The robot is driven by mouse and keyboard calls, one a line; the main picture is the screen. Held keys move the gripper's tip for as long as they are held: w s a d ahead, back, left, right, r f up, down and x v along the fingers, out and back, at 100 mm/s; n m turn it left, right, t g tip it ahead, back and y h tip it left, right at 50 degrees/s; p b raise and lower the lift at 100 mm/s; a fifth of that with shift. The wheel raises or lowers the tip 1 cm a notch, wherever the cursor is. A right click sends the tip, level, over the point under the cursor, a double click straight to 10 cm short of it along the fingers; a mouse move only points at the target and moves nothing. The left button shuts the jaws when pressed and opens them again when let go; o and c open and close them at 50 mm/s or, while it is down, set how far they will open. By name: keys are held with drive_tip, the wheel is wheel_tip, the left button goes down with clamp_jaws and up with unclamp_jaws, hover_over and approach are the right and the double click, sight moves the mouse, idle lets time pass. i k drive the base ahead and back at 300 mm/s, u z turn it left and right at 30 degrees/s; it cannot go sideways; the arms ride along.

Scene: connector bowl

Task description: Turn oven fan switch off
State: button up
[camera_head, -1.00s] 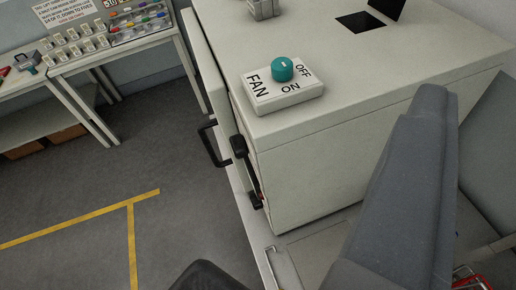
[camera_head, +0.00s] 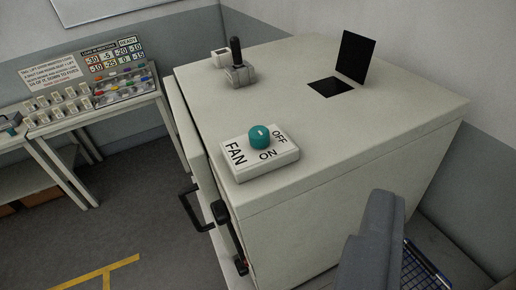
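The fan switch is a teal round knob (camera_head: 260,137) on a white box (camera_head: 238,171) at the near left corner of the oven's top. The box reads FAN, with OFF at the knob's upper right and ON below it. A small pale mark shows on the knob's top; I cannot tell surely which word it points to. The oven (camera_head: 330,215) is a large off-white cabinet with black handles on its left side. A grey arm link of mine is at the lower right, apart from the switch. My gripper's fingers do not show.
A lever on a grey base (camera_head: 240,74) and a small white box (camera_head: 221,57) stand farther back on the oven. A raised black flap (camera_head: 356,58) stands by a dark square opening (camera_head: 331,86). A table (camera_head: 110,110) with connectors and signs is at the left.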

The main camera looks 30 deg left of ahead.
sight(259, 138)
drive_tip(key=z, duration=0.45)
drive_tip(key=k, duration=1.15)
drive_tip(key=u, duration=0.45)
drive_tip(key=i, duration=2)
